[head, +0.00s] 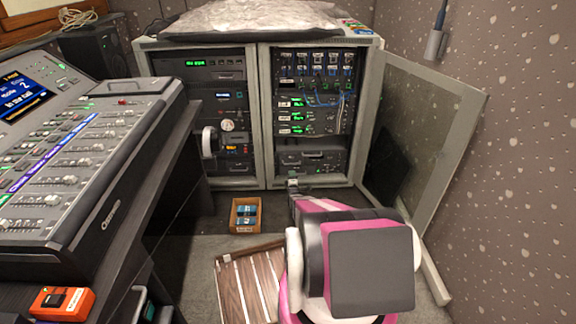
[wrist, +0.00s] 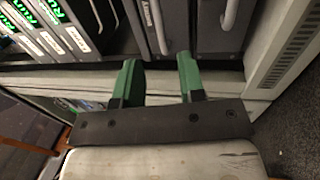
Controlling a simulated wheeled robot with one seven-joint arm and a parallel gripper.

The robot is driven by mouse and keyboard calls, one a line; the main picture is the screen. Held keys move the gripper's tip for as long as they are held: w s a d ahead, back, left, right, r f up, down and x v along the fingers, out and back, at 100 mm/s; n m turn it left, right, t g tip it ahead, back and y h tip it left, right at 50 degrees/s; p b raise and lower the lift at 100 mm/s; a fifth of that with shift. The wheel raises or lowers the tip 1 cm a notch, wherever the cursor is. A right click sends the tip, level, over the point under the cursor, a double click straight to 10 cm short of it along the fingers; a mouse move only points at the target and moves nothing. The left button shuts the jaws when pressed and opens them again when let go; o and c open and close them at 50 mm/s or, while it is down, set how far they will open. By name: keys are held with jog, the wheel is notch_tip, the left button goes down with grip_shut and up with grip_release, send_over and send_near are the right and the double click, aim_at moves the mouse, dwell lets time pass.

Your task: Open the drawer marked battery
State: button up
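Two dark drawer fronts show in the wrist view: one drawer (wrist: 172,42) with a pale bar handle, and another drawer (wrist: 215,38) to its right with a curved handle. In the head view, the drawers (head: 311,156) are low in the right bay of the rack. I cannot read a battery marking on either. My gripper (wrist: 157,66) is open, its two green fingers apart with nothing between them. It points at the drawer fronts, apart from the handles. In the head view my gripper (head: 292,183) is small, in front of the rack's lower edge.
The rack's mesh door (head: 425,130) stands open at the right. A small box (head: 245,228) with blue items sits on the floor, left of my arm. A slatted wooden piece (head: 250,285) lies nearer. A mixing console (head: 75,150) fills the left.

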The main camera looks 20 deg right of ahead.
jog(key=x, duration=1)
jog(key=shift+w, duration=0.15)
jog(key=shift+c, duration=0.4)
grip_shut()
